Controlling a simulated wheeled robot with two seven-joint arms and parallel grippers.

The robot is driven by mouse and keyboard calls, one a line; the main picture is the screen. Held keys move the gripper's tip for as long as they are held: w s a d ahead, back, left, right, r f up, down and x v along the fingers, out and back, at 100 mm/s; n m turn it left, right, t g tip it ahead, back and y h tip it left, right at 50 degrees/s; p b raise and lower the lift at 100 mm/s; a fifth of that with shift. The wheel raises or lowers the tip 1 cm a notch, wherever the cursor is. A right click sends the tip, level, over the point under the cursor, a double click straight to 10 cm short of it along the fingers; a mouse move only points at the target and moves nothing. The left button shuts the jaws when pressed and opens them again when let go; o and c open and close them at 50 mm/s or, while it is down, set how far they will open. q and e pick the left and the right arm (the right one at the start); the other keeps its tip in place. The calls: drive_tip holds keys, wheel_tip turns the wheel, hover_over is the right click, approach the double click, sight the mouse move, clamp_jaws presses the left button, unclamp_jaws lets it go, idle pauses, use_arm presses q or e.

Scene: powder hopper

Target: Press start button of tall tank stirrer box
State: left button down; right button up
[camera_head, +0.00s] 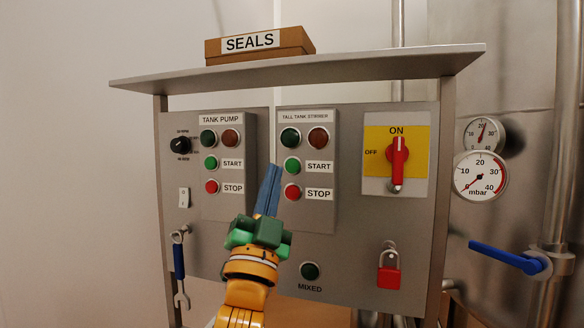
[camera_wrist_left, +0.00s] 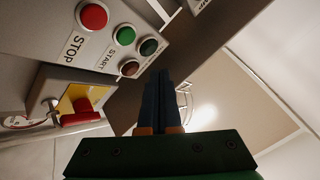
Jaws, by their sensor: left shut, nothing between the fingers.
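The tall tank stirrer box (camera_head: 326,213) is a grey box on the panel, with a dark green and a dark red lamp above. Its green start button (camera_head: 292,165) is beside the START label, and its red stop button (camera_head: 292,192) is below. The start button (camera_wrist_left: 124,35) and stop button (camera_wrist_left: 92,15) also show in the left wrist view. My left gripper (camera_head: 273,168) is shut and empty, its blue fingertips just left of the start button in the head view. I cannot tell the gap to the box. The fingers (camera_wrist_left: 160,74) point past the buttons in the wrist view. My right gripper is not in view.
The tank pump box (camera_head: 232,208) is to the left, with similar buttons. A red rotary switch (camera_head: 397,153) on a yellow plate is to the right. A red padlock (camera_head: 388,270) and the MIXED lamp (camera_head: 310,271) are lower. A SEALS carton (camera_head: 290,44) sits on the shelf (camera_head: 370,60).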

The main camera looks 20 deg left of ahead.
sight(292, 166)
use_arm(q)
drive_tip(key=shift+w+d+p, duration=0.1)
drive_tip(key=shift+w+p, duration=0.3)
drive_tip(key=shift+w, duration=2.45)
drive_tip(key=shift+s+r, duration=0.1)
drive_tip(key=shift+w, duration=0.45)
